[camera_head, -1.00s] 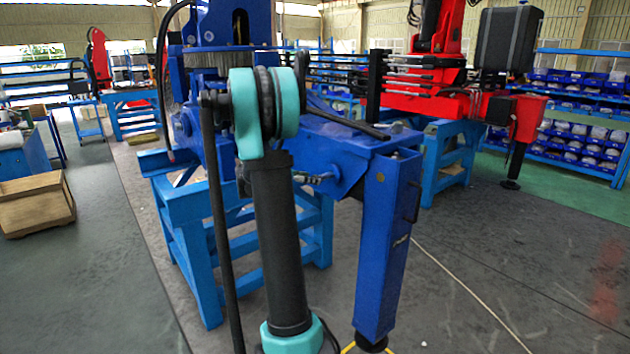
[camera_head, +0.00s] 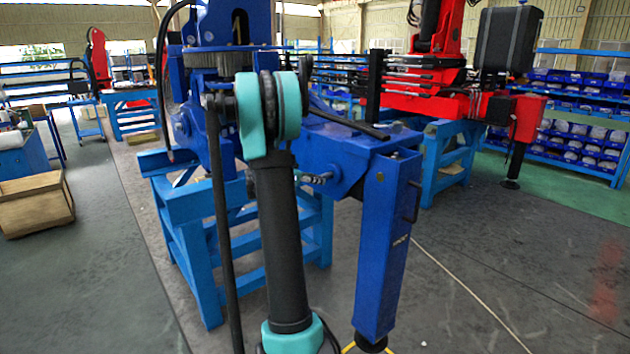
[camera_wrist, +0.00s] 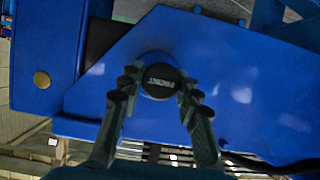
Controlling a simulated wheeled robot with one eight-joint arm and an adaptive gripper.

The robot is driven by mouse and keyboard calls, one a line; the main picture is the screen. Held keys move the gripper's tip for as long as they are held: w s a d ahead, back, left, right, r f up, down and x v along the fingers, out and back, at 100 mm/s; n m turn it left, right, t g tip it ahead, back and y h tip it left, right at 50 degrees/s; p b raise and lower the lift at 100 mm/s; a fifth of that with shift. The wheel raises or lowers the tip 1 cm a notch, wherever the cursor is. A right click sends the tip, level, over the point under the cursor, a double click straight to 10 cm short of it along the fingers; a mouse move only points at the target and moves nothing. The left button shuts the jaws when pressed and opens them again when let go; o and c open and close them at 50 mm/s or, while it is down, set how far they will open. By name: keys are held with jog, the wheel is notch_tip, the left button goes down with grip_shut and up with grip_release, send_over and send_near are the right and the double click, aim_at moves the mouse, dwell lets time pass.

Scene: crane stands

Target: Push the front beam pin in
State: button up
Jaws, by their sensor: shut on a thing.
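The front beam pin (camera_wrist: 160,82) shows in the wrist view as a round black head with pale lettering, set against the blue side plate of the beam (camera_wrist: 215,65). My gripper (camera_wrist: 158,88) has one finger on each side of this head and is shut on it. How deep the pin sits cannot be told, as its shaft is hidden. In the head view the blue crane beam (camera_head: 335,150) stands behind my arm.
A blue outrigger leg (camera_head: 385,250) stands upright to the right of my arm. A light-blue stand (camera_head: 195,265) carries the crane. A red crane (camera_head: 440,80) and shelves of blue bins (camera_head: 580,140) are behind. A wooden crate (camera_head: 37,203) lies left; floor at left is open.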

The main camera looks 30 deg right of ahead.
aim_at(335, 177)
grip_shut()
jog(key=d, duration=0.5)
jog(key=shift+w, duration=0.2)
jog(key=o, duration=1.1)
grip_release()
jog(key=v, duration=1.2)
